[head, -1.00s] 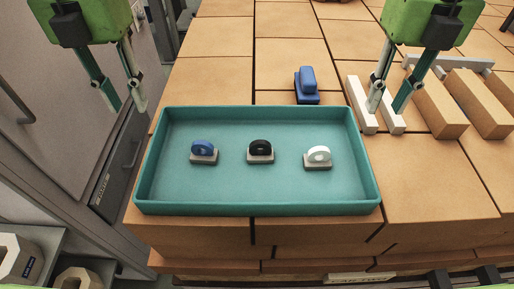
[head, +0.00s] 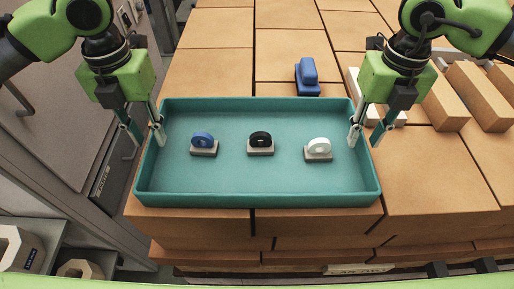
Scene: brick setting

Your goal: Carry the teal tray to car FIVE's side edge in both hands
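The teal tray (head: 260,199) lies flat on the stacked bricks in front of me. It holds three rings on small grey blocks: a blue ring (head: 202,139), a black ring (head: 261,139) and a white ring (head: 319,146). My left gripper (head: 146,139) is open, with one finger outside and one inside the tray's left wall. My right gripper (head: 367,143) is open, with its fingers on either side of the tray's right wall. Whether any finger touches the walls cannot be told. I cannot make out which thing is car FIVE.
A blue block-shaped object (head: 307,77) stands on the bricks behind the tray. Loose tan bricks (head: 446,104) and white bars lie to the right. A grey cabinet (head: 60,100) stands close on the left. A shelf with hollow blocks (head: 18,256) is at lower left.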

